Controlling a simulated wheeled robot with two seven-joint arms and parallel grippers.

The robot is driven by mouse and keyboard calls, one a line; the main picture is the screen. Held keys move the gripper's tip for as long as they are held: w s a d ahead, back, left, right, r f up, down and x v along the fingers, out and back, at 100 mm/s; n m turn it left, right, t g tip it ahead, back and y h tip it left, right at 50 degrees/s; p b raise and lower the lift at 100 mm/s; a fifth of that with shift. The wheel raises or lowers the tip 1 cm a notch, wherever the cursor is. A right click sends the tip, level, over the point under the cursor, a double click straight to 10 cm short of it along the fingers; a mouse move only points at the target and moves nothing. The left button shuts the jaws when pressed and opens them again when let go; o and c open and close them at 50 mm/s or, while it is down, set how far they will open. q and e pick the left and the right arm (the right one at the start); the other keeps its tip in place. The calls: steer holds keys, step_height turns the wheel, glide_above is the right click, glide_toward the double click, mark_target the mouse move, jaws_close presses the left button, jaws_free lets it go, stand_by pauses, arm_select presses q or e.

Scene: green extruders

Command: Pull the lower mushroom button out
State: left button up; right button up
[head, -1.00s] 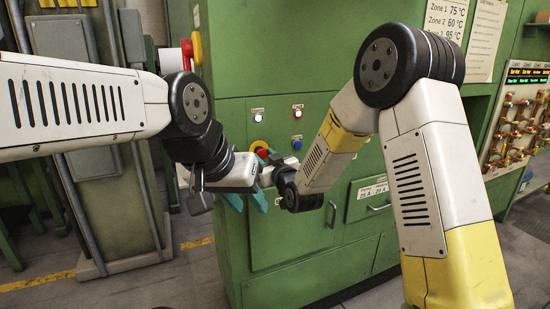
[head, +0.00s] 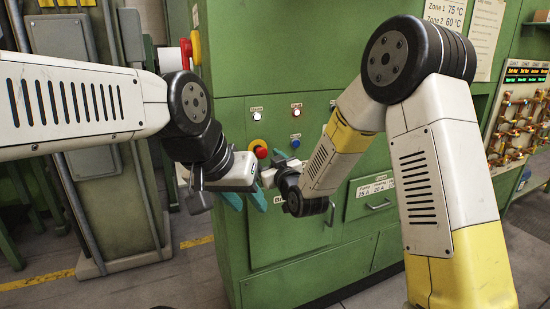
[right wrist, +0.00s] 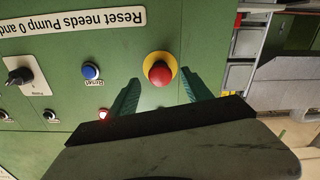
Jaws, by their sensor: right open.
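The red mushroom button (head: 258,151) with a yellow collar sits on the green cabinet front; it also shows in the right wrist view (right wrist: 159,73). My right gripper (right wrist: 160,74) is open, with one green finger on each side of the button in the right wrist view. No finger visibly closes on it, and I cannot tell the depth gap. In the head view the right gripper (head: 276,158) is just right of and below the button, partly hidden by its wrist. My left gripper (head: 250,207) is below the button, its two teal fingers apart and empty.
A red and yellow control (head: 196,48) is on the cabinet's upper left.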

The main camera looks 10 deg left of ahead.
steer(key=v, duration=0.6)
steer(key=shift+s+d, duration=0.1)
steer(key=s+d+r+m+g+h, duration=0.2)
steer(key=d+h, duration=0.1)
steer(key=d, duration=0.5)
steer(key=s+d+r+m+g+h, duration=0.2)
steer(key=d+r, duration=0.1)
steer(key=d, duration=0.5)
steer(key=s+d+m+g+h, duration=0.1)
steer(key=s+d, duration=0.4)
steer(key=s, duration=0.5)
steer(key=s+d+m+g+h, duration=0.1)
steer(key=s+d+m+g, duration=0.2)
steer(key=s+d, duration=0.3)
steer(key=s, duration=0.5)
steer(key=shift+d+g+h, duration=0.35)
steer(key=shift+g+h, duration=0.05)
